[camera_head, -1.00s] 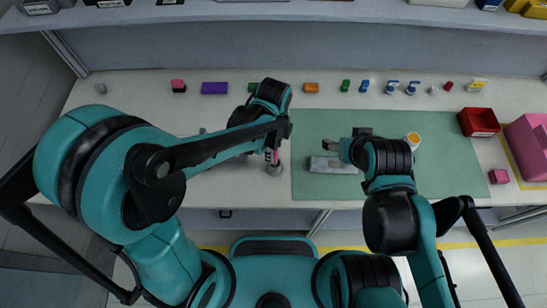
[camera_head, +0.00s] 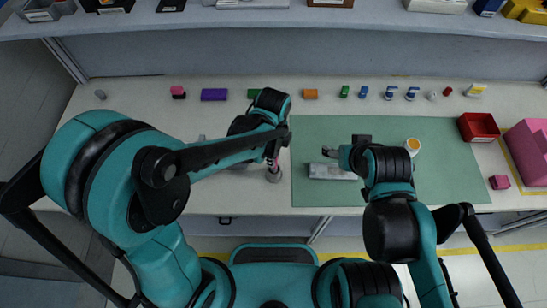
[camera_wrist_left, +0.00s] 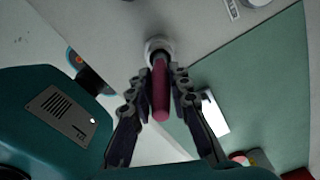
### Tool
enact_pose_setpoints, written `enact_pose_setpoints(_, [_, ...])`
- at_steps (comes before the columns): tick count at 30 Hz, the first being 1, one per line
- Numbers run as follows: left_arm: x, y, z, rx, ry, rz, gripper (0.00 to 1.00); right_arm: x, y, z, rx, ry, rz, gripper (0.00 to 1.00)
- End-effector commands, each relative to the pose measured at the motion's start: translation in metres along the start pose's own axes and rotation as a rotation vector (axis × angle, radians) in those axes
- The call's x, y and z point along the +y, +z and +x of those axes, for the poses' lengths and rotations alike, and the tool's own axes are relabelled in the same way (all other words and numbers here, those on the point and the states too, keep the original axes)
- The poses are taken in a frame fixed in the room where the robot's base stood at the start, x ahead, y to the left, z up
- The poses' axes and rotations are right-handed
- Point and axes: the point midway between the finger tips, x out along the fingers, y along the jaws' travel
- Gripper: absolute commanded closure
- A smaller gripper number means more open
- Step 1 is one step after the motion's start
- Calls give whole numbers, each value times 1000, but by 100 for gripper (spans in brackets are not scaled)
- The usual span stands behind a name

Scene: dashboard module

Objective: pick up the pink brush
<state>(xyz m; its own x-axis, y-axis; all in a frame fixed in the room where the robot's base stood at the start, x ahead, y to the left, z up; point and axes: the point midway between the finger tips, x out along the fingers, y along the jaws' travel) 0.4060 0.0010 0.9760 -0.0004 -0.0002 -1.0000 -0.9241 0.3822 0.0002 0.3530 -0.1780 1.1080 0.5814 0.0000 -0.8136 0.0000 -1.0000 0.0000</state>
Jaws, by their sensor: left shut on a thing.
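The pink brush (camera_wrist_left: 160,92) is a slim pink rod standing in a small round grey holder (camera_head: 273,175). In the left wrist view the holder (camera_wrist_left: 158,46) shows at the brush's far end. My left gripper (camera_wrist_left: 158,85) has a finger on each side of the brush and is shut on it. In the head view this gripper (camera_head: 272,160) is just above the holder, and its fingers cover most of the brush. My right gripper (camera_head: 332,153) is over the green mat, beside a grey block; its jaw opening is unclear.
The green mat (camera_head: 440,170) covers the table's right part, with a grey block (camera_head: 325,172) and an orange-topped white cup (camera_head: 412,146) on it. A red bin (camera_head: 478,127) and a pink box (camera_head: 528,152) stand at right. Several small items line the back.

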Motion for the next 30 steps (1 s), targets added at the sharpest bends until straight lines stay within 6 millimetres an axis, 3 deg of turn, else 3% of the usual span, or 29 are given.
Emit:
enact_pose_setpoints(8, [0,0,-42,0,0,0,100,0,-9,-13,0,0,0,32])
enact_pose_setpoints(21, [-48,-74,-90,0,0,3,100,0,-17,-24,0,0,0,32])
enact_pose_setpoints(30, [-63,-97,-105,0,0,0,100,0,-19,-26,0,0,0,32])
